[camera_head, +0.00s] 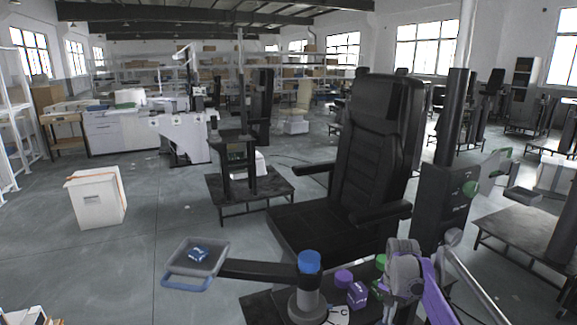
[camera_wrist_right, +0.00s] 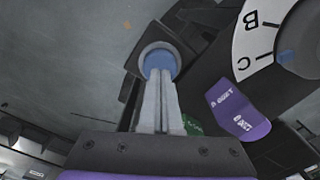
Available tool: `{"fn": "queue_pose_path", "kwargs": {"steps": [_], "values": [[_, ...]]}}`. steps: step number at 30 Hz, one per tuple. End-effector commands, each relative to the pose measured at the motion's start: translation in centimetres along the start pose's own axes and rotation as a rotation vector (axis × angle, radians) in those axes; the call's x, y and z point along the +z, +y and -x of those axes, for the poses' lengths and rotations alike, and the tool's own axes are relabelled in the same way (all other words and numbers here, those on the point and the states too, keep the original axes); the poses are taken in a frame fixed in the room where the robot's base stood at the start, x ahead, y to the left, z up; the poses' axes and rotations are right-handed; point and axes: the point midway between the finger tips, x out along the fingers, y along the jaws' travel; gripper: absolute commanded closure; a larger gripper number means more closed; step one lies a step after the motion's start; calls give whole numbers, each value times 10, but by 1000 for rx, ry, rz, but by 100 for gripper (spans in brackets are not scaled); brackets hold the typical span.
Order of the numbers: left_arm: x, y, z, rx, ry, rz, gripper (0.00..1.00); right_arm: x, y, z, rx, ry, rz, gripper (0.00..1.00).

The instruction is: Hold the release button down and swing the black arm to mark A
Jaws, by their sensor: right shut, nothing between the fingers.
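The black arm (camera_head: 258,270) reaches left from a grey upright post with a blue cap (camera_head: 308,262) to a grey tray (camera_head: 185,257). A white dial (camera_head: 338,316) lies beside the post's base. In the right wrist view the dial (camera_wrist_right: 258,38) shows B and C, with a blue pointer (camera_wrist_right: 286,55) near C; mark A is out of sight there. A blue round button (camera_wrist_right: 159,60) sits in a grey collar. My right gripper (camera_wrist_right: 160,82) is shut and empty, its fingertips over the button; I cannot tell whether they press it. It also shows in the head view (camera_head: 398,284).
A purple knob (camera_head: 343,277) and a green knob (camera_head: 381,262) are close to my right gripper. A black seat (camera_head: 368,150) stands behind. A white box (camera_head: 96,198) stands left; floor around the tray is open.

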Motion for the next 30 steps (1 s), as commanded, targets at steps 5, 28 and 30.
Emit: {"fn": "queue_pose_path", "kwargs": {"steps": [5, 28, 30], "values": [[2, 0, -2, 0, -2, 0, 100, 0, 0, -4, 0, 0, 0, 100], [8, 0, -8, 0, -7, 0, 100, 0, 0, -20, 0, 0, 0, 100], [9, 0, -9, 0, -8, 0, 100, 0, 0, -22, 0, 0, 0, 100]]}}
